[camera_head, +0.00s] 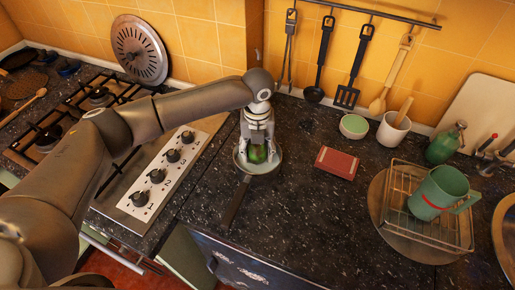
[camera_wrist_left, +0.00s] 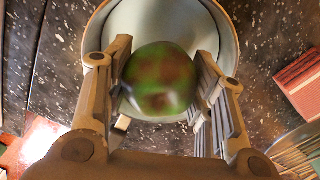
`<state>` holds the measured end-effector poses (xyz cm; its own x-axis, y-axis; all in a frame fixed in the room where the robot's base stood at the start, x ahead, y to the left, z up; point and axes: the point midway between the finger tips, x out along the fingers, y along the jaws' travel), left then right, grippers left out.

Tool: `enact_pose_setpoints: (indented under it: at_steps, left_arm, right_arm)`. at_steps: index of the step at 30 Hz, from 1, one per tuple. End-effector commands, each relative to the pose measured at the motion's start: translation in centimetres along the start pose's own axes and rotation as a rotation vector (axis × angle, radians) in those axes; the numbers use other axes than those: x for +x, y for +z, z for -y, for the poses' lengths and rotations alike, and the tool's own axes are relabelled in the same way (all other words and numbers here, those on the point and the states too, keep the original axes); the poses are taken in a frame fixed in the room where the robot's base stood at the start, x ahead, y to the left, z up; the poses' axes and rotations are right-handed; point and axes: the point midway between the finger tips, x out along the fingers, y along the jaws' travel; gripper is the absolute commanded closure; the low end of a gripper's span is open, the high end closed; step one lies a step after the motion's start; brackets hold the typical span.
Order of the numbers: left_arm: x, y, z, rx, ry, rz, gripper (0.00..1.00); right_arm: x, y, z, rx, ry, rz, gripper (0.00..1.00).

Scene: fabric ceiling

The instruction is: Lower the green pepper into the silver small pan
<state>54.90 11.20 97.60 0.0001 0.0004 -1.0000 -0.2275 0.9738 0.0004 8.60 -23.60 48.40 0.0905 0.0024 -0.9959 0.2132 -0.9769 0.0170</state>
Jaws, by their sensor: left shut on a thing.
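The green pepper (camera_head: 258,154), green with dark brownish patches, is held between the fingers of my left gripper (camera_head: 257,150). In the left wrist view the pepper (camera_wrist_left: 160,80) sits between both fingers of the gripper (camera_wrist_left: 161,85). The silver small pan (camera_head: 274,167) lies on the dark counter under the gripper, its dark handle pointing toward the front. In the left wrist view the pan (camera_wrist_left: 222,25) is behind the pepper. I cannot tell whether the pepper touches the pan's bottom. My right gripper is in neither view.
A red box (camera_head: 337,163) lies right of the pan. A small green bowl (camera_head: 354,126) and a white mortar (camera_head: 393,130) stand behind it. A wire rack (camera_head: 398,204) with a green mug (camera_head: 437,190) is farther right. The gas stove (camera_head: 150,185) is at left.

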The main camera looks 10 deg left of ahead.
Motion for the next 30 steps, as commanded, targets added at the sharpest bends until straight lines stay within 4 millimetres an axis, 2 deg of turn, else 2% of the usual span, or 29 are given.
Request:
enact_pose_setpoints:
  at_steps: [30]
  left_arm:
    - [1.6, 0.0, 0.0, 0.0, 0.0, 0.0, 0.76]
  right_arm:
    - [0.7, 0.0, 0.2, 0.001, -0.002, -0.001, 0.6]
